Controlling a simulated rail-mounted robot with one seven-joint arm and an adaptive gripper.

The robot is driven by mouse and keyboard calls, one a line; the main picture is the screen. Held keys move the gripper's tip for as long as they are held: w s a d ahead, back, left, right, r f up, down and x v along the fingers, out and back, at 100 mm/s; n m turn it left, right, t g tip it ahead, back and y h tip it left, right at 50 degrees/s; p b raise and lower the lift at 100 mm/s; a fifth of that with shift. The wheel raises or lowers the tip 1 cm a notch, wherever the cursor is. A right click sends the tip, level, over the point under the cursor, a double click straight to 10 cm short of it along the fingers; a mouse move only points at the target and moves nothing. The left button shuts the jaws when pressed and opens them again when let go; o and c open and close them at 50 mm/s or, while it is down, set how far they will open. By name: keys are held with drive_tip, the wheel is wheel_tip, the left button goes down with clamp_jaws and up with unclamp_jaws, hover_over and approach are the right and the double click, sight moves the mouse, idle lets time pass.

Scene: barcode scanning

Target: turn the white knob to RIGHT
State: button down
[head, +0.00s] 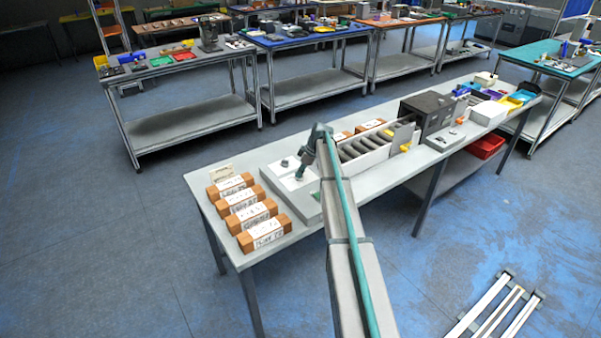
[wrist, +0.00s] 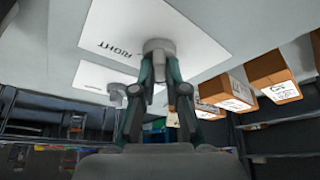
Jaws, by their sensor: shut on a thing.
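The white knob (wrist: 158,47) sits on a white plate (wrist: 200,22) marked RIGHT in the wrist view. My gripper (wrist: 158,66) is shut on this knob, with one finger on each side. The word RIGHT lies to the left of the knob in that view. Which way the knob points is hard to tell. In the head view my gripper (head: 299,177) reaches down onto the white plate (head: 283,174) on the near end of the bench and hides the held knob.
A second knob (wrist: 116,91) on its own plate is close by; it also shows in the head view (head: 284,163). Several labelled brown boxes (head: 245,206) line the bench's left end. A roller conveyor (head: 362,146) and a dark scanner housing (head: 429,110) stand to the right.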

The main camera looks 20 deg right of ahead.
drive_tip(key=shift+f+m+b, duration=0.1)
drive_tip(key=shift+m+b, duration=0.3)
drive_tip(key=shift+b, duration=0.25)
drive_tip(key=shift+s+a+f+m+t+h+b, duration=0.1)
drive_tip(key=shift+m+t+h+b, duration=0.3)
drive_tip(key=shift+m+b, duration=0.7)
drive_tip(key=m+b, duration=0.2)
drive_tip(key=m+h+b, duration=0.1)
drive_tip(key=m, duration=0.1)
drive_tip(key=shift+t+h+b, duration=0.3)
drive_tip(key=shift+t+b, duration=0.1)
drive_tip(key=m+h+b, duration=0.1)
drive_tip(key=m, duration=0.1)
drive_tip(key=m+b, duration=0.1)
drive_tip(key=m, duration=0.1)
drive_tip(key=shift+a+m+h, duration=0.15)
drive_tip(key=shift+m+h, duration=0.25)
drive_tip(key=shift+r+m+h+b, duration=0.15)
drive_tip(key=shift+m+h+b, duration=0.2)
drive_tip(key=shift+m, duration=0.7)
drive_tip(key=shift+r+m+h+b, duration=0.1)
drive_tip(key=shift+m+h+b, duration=0.25)
drive_tip(key=shift+m, duration=0.7)
drive_tip(key=c, duration=1.2)
unclamp_jaws()
drive_tip(key=shift+a+r, duration=0.1)
